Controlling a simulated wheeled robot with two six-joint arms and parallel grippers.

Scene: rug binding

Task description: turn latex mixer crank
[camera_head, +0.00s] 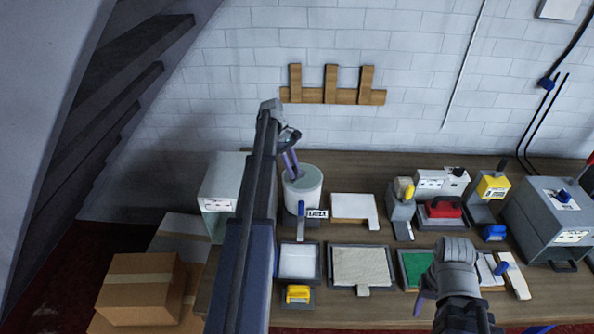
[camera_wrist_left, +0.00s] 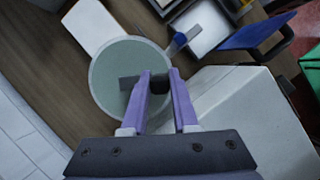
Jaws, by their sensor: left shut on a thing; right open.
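The latex mixer (camera_head: 302,201) is a white cylindrical pot with a grey-green top, standing at the left part of the bench. In the left wrist view its round top (camera_wrist_left: 120,55) is seen from above, with a grey crank arm (camera_wrist_left: 128,83) across it. My left gripper (camera_head: 293,170) reaches down over the pot. In the left wrist view its purple fingers (camera_wrist_left: 159,78) are shut on the dark crank knob (camera_wrist_left: 160,87), which they partly hide. My right gripper (camera_head: 421,304) is open at the bench's front, away from the mixer; its fingers are only partly visible.
A white box (camera_head: 217,200) stands left of the mixer, close to my left arm. Trays (camera_head: 360,286), a white board (camera_head: 350,207) and several small devices, including a red one (camera_head: 445,208), crowd the bench to the right. Cardboard boxes (camera_head: 140,287) stand at the lower left.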

